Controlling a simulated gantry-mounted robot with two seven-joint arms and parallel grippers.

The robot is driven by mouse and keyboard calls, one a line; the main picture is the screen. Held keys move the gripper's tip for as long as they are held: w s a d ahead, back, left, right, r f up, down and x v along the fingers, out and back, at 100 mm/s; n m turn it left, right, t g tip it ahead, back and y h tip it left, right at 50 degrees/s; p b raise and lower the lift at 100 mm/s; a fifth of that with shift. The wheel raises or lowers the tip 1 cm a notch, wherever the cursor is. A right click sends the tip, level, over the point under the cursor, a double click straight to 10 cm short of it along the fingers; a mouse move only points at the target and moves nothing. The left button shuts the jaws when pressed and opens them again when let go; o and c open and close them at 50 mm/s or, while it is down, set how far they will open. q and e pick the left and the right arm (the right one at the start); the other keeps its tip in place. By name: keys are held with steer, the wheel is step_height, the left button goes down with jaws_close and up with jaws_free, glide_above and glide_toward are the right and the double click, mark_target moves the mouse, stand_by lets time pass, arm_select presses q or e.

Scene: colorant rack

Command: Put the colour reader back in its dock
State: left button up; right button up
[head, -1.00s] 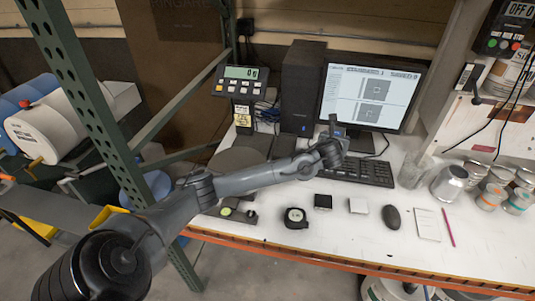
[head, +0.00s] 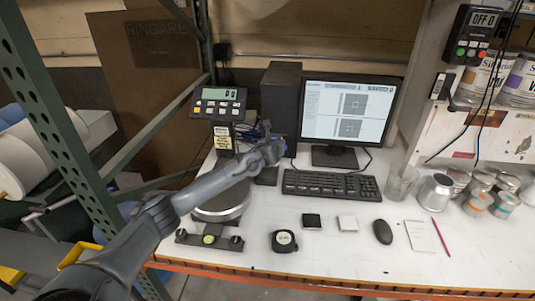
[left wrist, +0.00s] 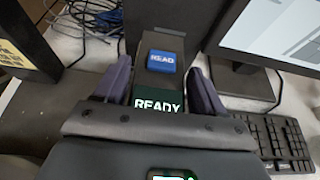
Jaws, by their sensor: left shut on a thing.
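The colour reader, a grey device with a blue READ button (left wrist: 161,61) and a dark screen (left wrist: 158,100) reading READY, is between the fingers of my left gripper (left wrist: 163,88) in the left wrist view. The gripper is shut on it. In the head view my left gripper (head: 270,152) is in front of the black computer tower (head: 281,95), left of the keyboard. The reader is hard to make out there. A low dark block (head: 266,177) shows just below the gripper; I cannot tell whether it is the dock. My right gripper is not in view.
The keyboard (head: 330,185) and monitor (head: 350,112) stand right of the gripper. The scale display (head: 219,103) and round scale plate (head: 222,205) are left. A tape measure (head: 284,241), mouse (head: 382,231) and several cans (head: 435,192) occupy the white bench (head: 330,265).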

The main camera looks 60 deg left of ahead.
arm_select(q)
steer(key=shift+s+a+f, duration=0.2)
steer(key=shift+a+f, duration=0.15)
steer(key=shift+a, duration=0.35)
steer(key=shift+s+a+f, duration=0.2)
steer(key=shift+a+f, duration=0.15)
steer(key=shift+a, duration=0.3)
steer(key=shift+f, duration=2.05)
steer(key=o, duration=1.7)
steer(key=shift+f, duration=0.15)
steer(key=shift+o, duration=0.2)
